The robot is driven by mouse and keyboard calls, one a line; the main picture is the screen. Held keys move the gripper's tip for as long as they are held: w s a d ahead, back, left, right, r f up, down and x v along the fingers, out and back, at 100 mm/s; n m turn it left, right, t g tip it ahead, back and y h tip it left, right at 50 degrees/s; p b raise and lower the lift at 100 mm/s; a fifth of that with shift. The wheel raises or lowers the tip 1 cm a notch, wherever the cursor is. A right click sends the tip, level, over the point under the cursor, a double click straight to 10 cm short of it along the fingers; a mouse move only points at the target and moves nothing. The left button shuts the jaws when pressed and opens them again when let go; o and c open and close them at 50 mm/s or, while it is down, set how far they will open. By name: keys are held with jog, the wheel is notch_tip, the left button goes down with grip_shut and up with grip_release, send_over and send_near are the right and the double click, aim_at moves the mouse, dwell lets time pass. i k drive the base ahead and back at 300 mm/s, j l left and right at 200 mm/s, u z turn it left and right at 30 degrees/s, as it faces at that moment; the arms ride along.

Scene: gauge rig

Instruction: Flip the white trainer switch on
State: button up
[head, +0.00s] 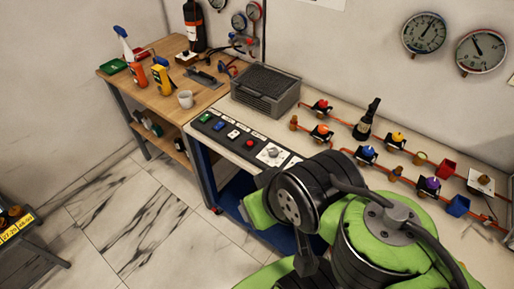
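The trainer panel (262,142) is a dark strip along the front left edge of the long pale bench. My green and black arm fills the lower right, close to the right end of the panel. My gripper does not show in this view.
A grey crate (265,91) stands behind the panel. Orange pipes with coloured valves (367,154) and a black bottle (367,120) are on the bench to the right. A wooden workbench (150,97) with a white mug (185,98) stands left. The tiled floor in front is clear.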

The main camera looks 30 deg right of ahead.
aim_at(235, 134)
jog(key=i+j, duration=1.05)
